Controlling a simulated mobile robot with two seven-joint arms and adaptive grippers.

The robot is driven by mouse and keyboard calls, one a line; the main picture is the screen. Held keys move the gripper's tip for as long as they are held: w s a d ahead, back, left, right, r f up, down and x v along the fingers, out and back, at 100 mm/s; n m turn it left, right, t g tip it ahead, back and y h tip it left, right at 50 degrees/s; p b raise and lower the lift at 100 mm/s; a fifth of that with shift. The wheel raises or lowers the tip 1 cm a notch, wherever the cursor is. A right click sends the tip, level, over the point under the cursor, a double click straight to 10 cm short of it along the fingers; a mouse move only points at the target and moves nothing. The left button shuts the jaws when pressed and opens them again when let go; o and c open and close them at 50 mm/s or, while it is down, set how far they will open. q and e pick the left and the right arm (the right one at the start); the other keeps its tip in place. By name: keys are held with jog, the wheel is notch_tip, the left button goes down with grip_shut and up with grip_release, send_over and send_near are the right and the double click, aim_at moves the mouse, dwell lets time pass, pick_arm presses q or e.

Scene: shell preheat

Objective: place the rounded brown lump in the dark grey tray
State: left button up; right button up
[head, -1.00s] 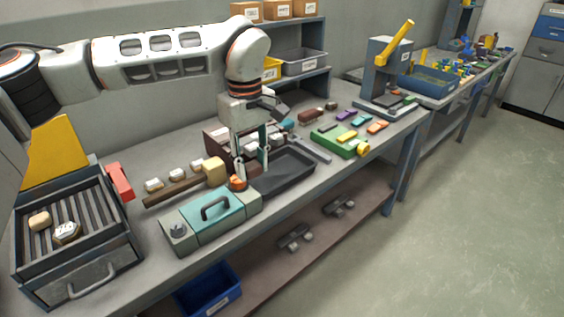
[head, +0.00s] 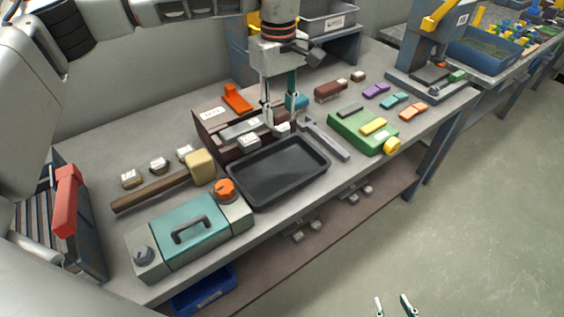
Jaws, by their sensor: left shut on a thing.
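The dark grey tray (head: 240,190) lies on the bench, shallow and empty. My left gripper (head: 281,122) is just above its far rim, pointing down, beside the brown block-like fixture (head: 209,128). It is shut on a small pale lump (head: 283,129) that shows between its fingertips. Its underside and true shape are hard to make out, so I cannot tell if it is the rounded brown lump. My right gripper (head: 393,306) is open and empty, low in the picture over the floor.
A teal-lidded box (head: 180,215) with an orange knob (head: 225,190) stands left of the tray. A mallet (head: 155,190) and several pale lumps (head: 158,165) lie behind it. A grey bar (head: 325,140) and green block (head: 355,130) are to the right.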

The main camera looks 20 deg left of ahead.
aim_at(280, 173)
pick_arm(q)
notch_tip(280, 173, down, 18)
jog(key=shift+s+f, duration=0.1)
dwell(0.4)
jog(key=o, duration=0.8)
jog(key=shift+f, duration=0.15)
jog(key=o, duration=0.3)
notch_tip(280, 173, up, 12)
jog(key=shift+r, duration=0.2)
